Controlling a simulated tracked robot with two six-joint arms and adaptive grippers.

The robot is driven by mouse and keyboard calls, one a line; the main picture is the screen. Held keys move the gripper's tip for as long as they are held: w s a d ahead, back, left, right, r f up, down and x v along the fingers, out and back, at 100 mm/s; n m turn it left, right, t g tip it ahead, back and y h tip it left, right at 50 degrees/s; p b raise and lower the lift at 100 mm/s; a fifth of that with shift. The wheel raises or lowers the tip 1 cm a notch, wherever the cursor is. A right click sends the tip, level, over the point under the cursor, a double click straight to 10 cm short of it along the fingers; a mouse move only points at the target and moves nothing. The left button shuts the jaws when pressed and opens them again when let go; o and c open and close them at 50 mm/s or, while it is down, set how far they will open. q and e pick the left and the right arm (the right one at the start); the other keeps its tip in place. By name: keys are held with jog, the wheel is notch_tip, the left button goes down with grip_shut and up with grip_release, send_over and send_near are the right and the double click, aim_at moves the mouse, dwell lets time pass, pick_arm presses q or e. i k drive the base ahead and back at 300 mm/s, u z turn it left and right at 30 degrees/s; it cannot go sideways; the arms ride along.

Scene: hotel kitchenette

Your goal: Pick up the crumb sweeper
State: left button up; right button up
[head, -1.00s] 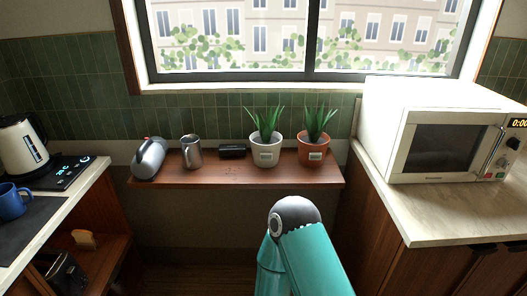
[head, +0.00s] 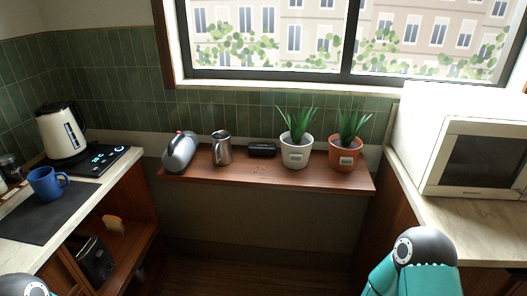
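On the wooden shelf (head: 225,178) under the window lie two things that could be the crumb sweeper; I cannot tell which. One is a small, low black object (head: 262,150) between the steel jug and the white pot. The other is a rounded silver object (head: 181,152) with a dark top and a red spot, at the shelf's left end. Both lie apart from my arms. Teal and grey links of mine show at the bottom right, and a small part at the bottom left. Neither gripper is in view.
A steel jug (head: 221,148), a white plant pot (head: 295,154) and a terracotta pot (head: 342,155) share the shelf. Left counter: kettle (head: 62,132), blue mug (head: 46,183), dark mat (head: 50,210). A microwave (head: 475,155) stands right. The floor between counters looks clear.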

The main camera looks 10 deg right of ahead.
aim_at(265, 149)
jog(key=z, duration=0.1)
jog(key=i, duration=1)
jog(key=u, duration=0.1)
